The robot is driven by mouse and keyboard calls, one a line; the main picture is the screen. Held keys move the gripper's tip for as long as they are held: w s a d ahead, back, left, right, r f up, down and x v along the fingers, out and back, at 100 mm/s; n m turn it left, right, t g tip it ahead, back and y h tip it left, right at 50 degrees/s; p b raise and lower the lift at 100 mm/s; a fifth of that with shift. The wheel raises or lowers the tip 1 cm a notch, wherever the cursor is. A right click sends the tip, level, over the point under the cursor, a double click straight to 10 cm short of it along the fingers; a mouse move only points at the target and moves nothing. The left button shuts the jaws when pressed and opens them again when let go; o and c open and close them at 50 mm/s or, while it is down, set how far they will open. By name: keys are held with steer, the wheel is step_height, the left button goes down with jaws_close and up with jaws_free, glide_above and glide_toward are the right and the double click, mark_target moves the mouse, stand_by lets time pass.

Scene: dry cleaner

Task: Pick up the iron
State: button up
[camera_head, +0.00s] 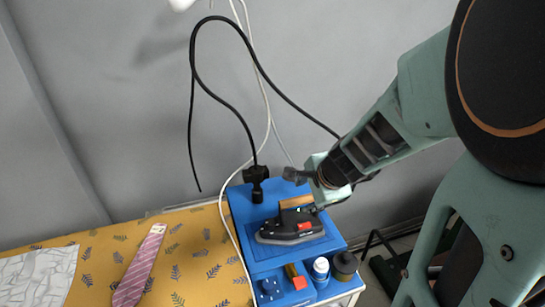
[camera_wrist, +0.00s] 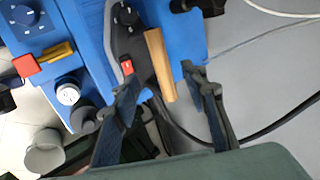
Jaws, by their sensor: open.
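The iron (camera_head: 284,231) sits on a blue stand (camera_head: 250,265) at the end of the ironing table. It has a dark body, a red part and a wooden handle (camera_head: 297,201). In the wrist view the iron (camera_wrist: 122,45) lies at the top centre, with its wooden handle (camera_wrist: 160,65) reaching between the fingers. My gripper (camera_head: 292,175) is above the handle, to the upper right of the iron. In the wrist view my gripper (camera_wrist: 160,76) is open, with one finger on each side of the handle and a gap to each. It holds nothing.
A black fitting (camera_head: 256,183) with a looping black cable (camera_head: 230,107) stands behind the iron. A pink tie (camera_head: 139,265) lies on yellow patterned cloth (camera_head: 195,250).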

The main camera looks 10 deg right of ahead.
mark_target(297, 198)
steer(key=b+x, duration=0.2)
steer(key=x, duration=0.2)
steer(key=shift+d+f, duration=0.1)
steer(key=shift+f, duration=0.2)
steer(key=b+x, duration=0.2)
steer(key=x, duration=0.3)
steer(key=shift+w+f, duration=0.15)
steer(key=shift+w, duration=0.15)
steer(key=shift+c, duration=0.5)
jaws_close()
steer(key=shift+w+r, duration=0.2)
steer(key=shift+r, duration=0.1)
